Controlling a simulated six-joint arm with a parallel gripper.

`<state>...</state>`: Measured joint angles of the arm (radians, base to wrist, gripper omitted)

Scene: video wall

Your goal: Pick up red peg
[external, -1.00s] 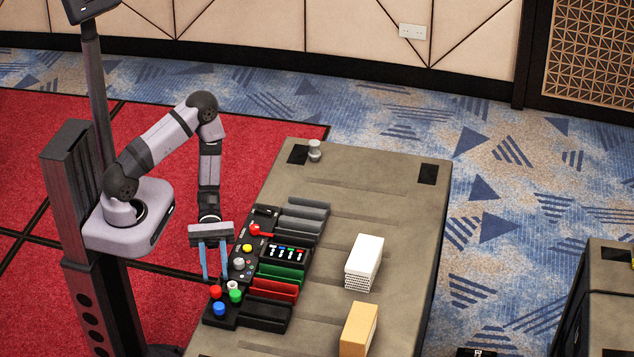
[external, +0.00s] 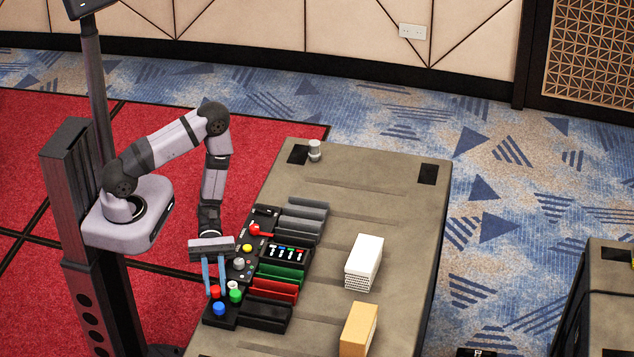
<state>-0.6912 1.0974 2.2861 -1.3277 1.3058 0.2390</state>
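The red peg (external: 215,291) stands upright at the near left of a black panel on the table, with a blue peg (external: 219,309), a green peg (external: 236,296) and a white peg (external: 233,286) close by. My gripper (external: 216,292) points down with its two blue fingers apart. The fingertips are at about the red peg's place in the picture, one on each side of it or just above. I cannot tell whether they touch it.
Yellow (external: 247,248) and grey (external: 239,264) knobs and a red lever (external: 258,230) sit farther back on the panel. Green (external: 280,274) and red (external: 273,289) trays lie right of it. A white block (external: 364,262) and a tan block (external: 358,328) stand on the table (external: 390,210).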

